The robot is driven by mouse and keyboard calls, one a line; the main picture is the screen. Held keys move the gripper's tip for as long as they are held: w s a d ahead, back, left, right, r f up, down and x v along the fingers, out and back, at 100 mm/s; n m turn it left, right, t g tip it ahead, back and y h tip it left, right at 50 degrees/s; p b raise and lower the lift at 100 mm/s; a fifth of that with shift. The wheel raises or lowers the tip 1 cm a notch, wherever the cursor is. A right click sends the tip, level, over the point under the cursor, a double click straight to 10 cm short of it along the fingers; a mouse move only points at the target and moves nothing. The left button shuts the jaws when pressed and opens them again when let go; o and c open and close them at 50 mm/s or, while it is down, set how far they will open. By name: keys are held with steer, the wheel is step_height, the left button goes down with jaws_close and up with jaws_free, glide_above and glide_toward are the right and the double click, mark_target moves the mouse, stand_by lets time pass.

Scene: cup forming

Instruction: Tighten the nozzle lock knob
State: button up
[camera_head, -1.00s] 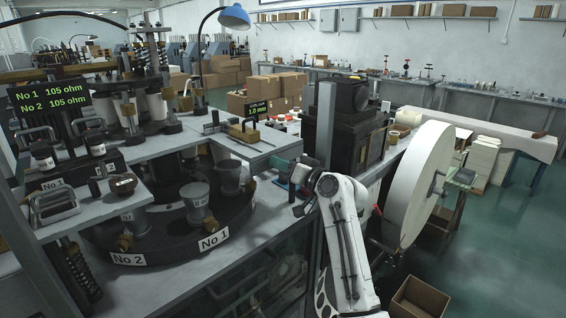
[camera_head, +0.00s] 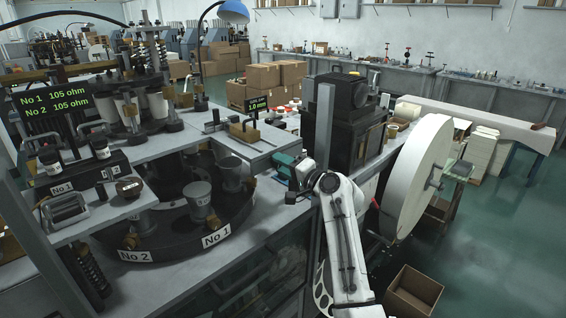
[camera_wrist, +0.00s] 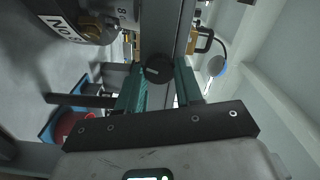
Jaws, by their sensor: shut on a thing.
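My gripper (camera_wrist: 158,88) shows in the wrist view with two teal fingers. They are closed around a dark round knob (camera_wrist: 158,69), which looks like the nozzle lock knob. The knob sits between the fingertips in front of a long grey bar (camera_wrist: 160,25). In the head view, my gripper (camera_head: 286,164) is a teal shape at the machine table's right edge, left of the tall black machine. The knob cannot be made out there; the gripper and arm hide that spot.
A black turntable (camera_head: 170,238) with grey cups and labels No 1 and No 2 stands left of the gripper. A black machine (camera_head: 345,125) and large white wheel (camera_head: 415,180) stand to the right. A brass block with a handle (camera_head: 244,130) lies on the grey table behind.

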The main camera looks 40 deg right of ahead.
stand_by(0.4)
steer(key=o, duration=1)
steer(key=shift+o, duration=0.2)
steer(key=shift+s, duration=0.1)
steer(key=s+b, duration=0.2)
steer(key=s, duration=0.8)
steer(key=shift+s+d, duration=0.25)
steer(key=shift+s, duration=0.1)
steer(key=shift+f, duration=0.1)
